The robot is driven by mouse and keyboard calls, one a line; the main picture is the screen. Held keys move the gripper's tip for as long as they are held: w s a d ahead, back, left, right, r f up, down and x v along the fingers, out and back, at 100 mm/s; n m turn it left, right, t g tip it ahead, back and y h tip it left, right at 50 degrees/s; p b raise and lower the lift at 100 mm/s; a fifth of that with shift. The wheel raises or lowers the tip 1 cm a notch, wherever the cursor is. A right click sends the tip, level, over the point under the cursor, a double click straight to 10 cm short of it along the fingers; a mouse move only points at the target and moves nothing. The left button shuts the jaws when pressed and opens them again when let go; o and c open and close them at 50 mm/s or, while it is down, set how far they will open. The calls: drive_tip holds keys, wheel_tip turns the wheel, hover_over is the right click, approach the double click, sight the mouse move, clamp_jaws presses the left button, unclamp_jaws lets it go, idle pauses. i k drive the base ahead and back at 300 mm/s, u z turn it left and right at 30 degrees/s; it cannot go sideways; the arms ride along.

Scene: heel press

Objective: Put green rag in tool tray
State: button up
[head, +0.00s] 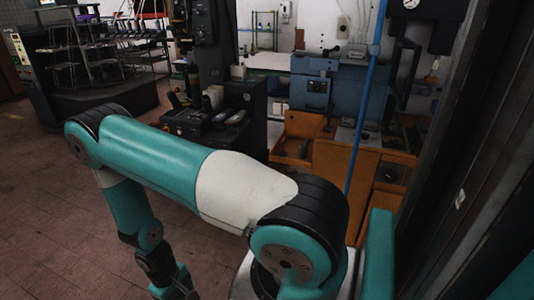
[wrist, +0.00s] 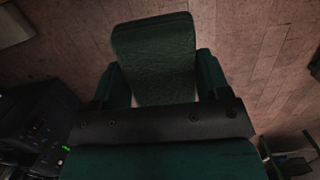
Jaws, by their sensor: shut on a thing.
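The green rag (wrist: 153,50) fills the upper middle of the wrist view as a dark green, slightly creased sheet. My gripper (wrist: 160,72) is shut on it, with one finger on each side, and holds it above the tiled floor. The rag's lower end is hidden behind the gripper body. In the head view my forearm runs down to the bottom edge, and the gripper and rag cannot be made out there. I cannot tell for sure which thing is the tool tray.
A dark machine (head: 245,108) with shoes on its bed stands beyond my arm. An orange wooden bench (head: 340,175) and a blue machine (head: 335,90) are at the right. A blue pole (head: 365,110) stands before them. Tiled floor (head: 45,200) is clear at the left.

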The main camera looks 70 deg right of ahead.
sight(291, 145)
drive_tip(key=z, duration=0.3)
drive_tip(key=i, duration=1)
drive_tip(key=z, duration=1.4)
drive_tip(key=i, duration=0.75)
drive_tip(key=z, duration=0.7)
